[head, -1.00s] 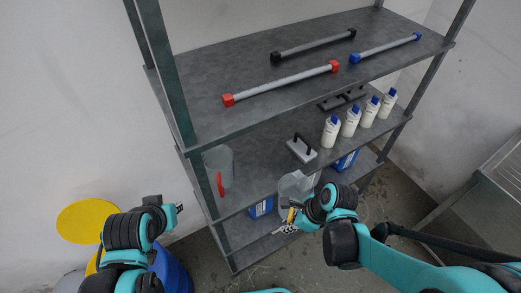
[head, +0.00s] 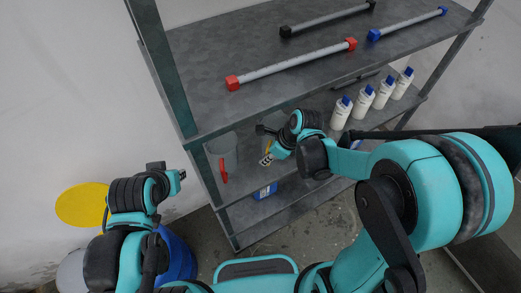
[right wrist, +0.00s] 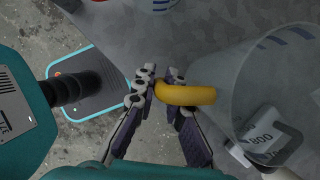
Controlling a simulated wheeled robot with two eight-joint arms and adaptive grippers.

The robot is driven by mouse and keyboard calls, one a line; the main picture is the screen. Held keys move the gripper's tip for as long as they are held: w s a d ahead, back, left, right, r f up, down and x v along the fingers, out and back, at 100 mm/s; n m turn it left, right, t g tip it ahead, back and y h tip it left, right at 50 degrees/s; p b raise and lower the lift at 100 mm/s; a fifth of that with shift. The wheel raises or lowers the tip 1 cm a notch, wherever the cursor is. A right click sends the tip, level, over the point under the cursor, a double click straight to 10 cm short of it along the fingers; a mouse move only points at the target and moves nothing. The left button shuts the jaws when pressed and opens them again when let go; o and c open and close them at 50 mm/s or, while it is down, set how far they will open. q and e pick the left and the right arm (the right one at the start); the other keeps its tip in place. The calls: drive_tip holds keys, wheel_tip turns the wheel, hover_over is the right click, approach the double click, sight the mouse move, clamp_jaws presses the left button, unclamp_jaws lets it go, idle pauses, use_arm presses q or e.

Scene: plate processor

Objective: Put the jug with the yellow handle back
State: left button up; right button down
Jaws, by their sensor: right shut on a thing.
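The clear jug (right wrist: 235,80) shows in the right wrist view with its yellow handle (right wrist: 188,94). My right gripper (right wrist: 160,78) is shut on that handle. In the head view my right gripper (head: 267,157) is at the middle shelf (head: 245,172), right of the red-handled jug. There the yellow handle (head: 267,148) shows slightly and my arm hides most of the jug. I cannot tell whether the jug touches the shelf. My left gripper (head: 181,174) is empty, left of the rack; its jaws are too small to judge.
A clear jug with a red handle (head: 223,170) stands at the middle shelf's left end. Several white bottles with blue caps (head: 341,113) stand further right. A blue container (head: 265,191) sits below.

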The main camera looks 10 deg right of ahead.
drive_tip(key=w, duration=0.1)
drive_tip(key=w+a+f, duration=0.1)
drive_tip(key=w, duration=0.2)
drive_tip(key=shift+a+f+b, duration=0.2)
drive_tip(key=shift+a+b, duration=0.15)
drive_tip(key=shift+f, duration=0.1)
drive_tip(key=shift+s, duration=0.1)
drive_tip(key=c, duration=2)
unclamp_jaws()
drive_tip(key=shift+f, duration=0.1)
drive_tip(key=o, duration=0.4)
